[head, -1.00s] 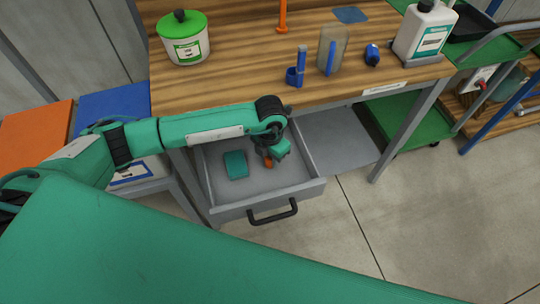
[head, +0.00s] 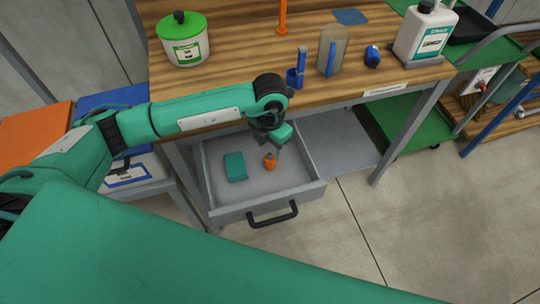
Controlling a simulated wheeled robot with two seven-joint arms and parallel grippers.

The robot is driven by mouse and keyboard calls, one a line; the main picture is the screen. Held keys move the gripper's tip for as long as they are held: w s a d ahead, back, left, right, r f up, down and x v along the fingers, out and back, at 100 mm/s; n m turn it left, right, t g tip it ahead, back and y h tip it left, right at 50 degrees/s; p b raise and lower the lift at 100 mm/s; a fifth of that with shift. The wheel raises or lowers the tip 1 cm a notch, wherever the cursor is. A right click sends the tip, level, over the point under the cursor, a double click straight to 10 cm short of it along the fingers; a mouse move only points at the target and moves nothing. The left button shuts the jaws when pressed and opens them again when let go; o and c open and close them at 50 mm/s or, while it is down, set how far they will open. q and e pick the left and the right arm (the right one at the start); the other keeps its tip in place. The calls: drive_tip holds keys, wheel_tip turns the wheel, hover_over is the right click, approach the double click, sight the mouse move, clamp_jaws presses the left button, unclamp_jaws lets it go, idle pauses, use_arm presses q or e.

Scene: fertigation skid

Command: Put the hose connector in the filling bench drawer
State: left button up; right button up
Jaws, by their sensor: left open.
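The filling bench drawer (head: 248,207) is pulled open below the wooden bench top. A small orange piece with a dark top, which looks like the hose connector (head: 269,161), stands on the drawer floor, right of its middle. My left gripper (head: 280,143) is open above the drawer, just above and to the right of the orange piece and apart from it. The upper arm parts hide some of the drawer's back. My right gripper is not in the head view.
A teal block (head: 235,166) lies in the drawer, left of the orange piece. On the bench top (head: 240,75) stand a green-lidded tub (head: 184,45), a blue holder (head: 296,70), a clear jug (head: 331,50), a blue fitting (head: 372,56) and a white bottle (head: 425,35).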

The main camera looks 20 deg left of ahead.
sight(270, 155)
use_arm(q)
wheel_tip(270, 155, up, 5)
drive_tip(key=shift+r, duration=0.1)
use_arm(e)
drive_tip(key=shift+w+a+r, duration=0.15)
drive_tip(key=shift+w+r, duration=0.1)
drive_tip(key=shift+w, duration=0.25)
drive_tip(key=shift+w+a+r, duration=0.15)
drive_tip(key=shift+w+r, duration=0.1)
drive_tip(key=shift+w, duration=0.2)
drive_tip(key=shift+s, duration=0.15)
